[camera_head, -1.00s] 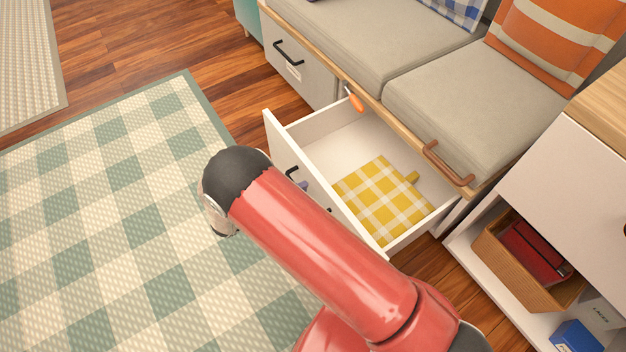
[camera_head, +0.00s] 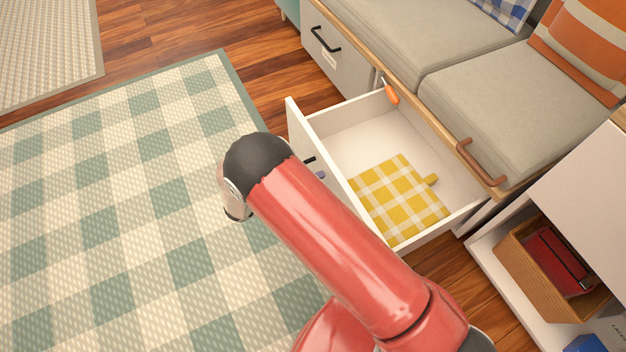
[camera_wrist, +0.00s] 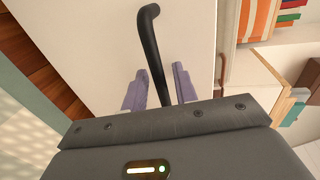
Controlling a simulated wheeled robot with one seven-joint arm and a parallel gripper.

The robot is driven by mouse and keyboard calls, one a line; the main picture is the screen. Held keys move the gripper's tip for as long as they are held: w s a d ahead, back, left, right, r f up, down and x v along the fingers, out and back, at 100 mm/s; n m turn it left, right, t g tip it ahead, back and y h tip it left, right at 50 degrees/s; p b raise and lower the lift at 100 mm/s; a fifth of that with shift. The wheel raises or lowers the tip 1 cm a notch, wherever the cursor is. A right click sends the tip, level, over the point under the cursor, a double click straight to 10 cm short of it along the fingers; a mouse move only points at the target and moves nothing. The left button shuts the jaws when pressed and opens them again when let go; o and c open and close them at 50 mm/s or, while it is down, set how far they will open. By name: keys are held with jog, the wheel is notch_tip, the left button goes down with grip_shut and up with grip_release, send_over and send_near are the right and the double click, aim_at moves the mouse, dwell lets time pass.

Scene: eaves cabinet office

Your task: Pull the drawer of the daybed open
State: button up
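The daybed's drawer (camera_head: 340,142) is pulled far out, and a yellow checked cloth item (camera_head: 400,198) lies inside it. The dark bar handle (camera_wrist: 150,42) on the drawer front (camera_wrist: 95,50) runs between the two purple-grey fingers of my gripper (camera_wrist: 159,88) in the wrist view. In the head view my red arm hides most of the drawer front; bits of the handle (camera_head: 309,160) and a finger show.
An orange-handled thing (camera_head: 390,92) hangs at the drawer opening. The neighbouring drawer (camera_head: 345,65) is shut. A white shelf unit with a wicker basket (camera_head: 540,275) stands at right. A flat checked rug (camera_head: 110,210) leaves free floor at left.

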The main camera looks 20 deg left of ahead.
jog(key=v, duration=0.7)
jog(key=shift+s+a, duration=0.25)
jog(key=shift+s, duration=0.05)
dwell(0.3)
jog(key=w+d+r+m+g+y+p, duration=0.1)
jog(key=w+d+r+m+g, duration=0.4)
jog(key=d+r+m, duration=0.6)
jog(key=w+d+r+m+g+y+p, duration=0.1)
jog(key=w+d+r+m+g, duration=0.35)
jog(key=d+r+m, duration=0.7)
jog(key=s+d+r+m+t+y+p, duration=0.1)
jog(key=s+d+r+m+y, duration=0.2)
jog(key=m, duration=0.9)
jog(key=s+d+r+m+t+y+p, duration=0.2)
jog(key=s+d+r+m+y, duration=0.2)
jog(key=s+d+r+m, duration=0.6)
jog(key=d+r+m, duration=0.2)
jog(key=d+r, duration=0.1)
jog(key=d, duration=0.1)
jog(key=shift+s+d+r+y, duration=0.2)
jog(key=shift+s+d+y, duration=0.1)
jog(key=shift+d, duration=0.05)
